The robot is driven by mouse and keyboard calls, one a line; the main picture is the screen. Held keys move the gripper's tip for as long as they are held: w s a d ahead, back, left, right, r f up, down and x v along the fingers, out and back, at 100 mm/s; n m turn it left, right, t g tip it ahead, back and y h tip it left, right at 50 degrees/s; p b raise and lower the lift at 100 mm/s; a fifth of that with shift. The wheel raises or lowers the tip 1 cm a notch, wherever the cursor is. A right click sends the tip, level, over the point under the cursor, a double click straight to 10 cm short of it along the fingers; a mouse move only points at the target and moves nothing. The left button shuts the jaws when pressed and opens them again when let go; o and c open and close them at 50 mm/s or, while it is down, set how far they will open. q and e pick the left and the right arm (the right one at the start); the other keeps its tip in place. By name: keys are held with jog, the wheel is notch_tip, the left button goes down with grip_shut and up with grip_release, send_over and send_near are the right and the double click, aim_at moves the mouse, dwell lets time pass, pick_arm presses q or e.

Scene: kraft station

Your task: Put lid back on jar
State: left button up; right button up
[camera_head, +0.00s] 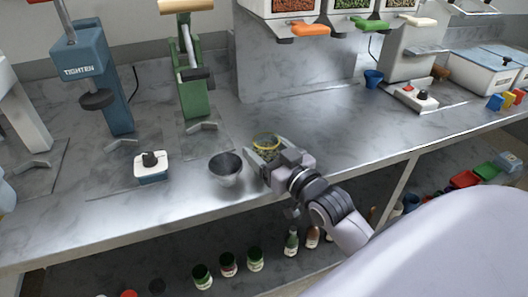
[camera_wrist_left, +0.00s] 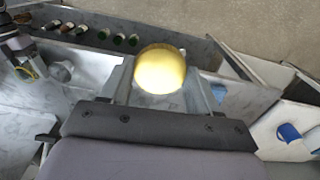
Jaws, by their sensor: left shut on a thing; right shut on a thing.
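The jar (camera_head: 266,142) is a small glass one with a yellow rim, its mouth uncovered and something greenish inside. It is on or just above the counter, near the front edge. My right gripper (camera_head: 263,156) is shut around the jar's body. The lid (camera_wrist_left: 160,68) is a round gold disc in the left wrist view. My left gripper (camera_wrist_left: 158,82) is shut on the lid, with one finger on either side of it. My left gripper is outside the head view. The lid is away from the jar.
A grey metal bowl (camera_head: 226,169) stands just left of the jar. A white-and-blue button box (camera_head: 151,167) is farther left. Blue (camera_head: 102,75) and green (camera_head: 190,85) machines stand behind. Bottles and jars (camera_head: 228,264) stand on the lower shelf.

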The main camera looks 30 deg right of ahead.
jog(key=shift+r, duration=0.15)
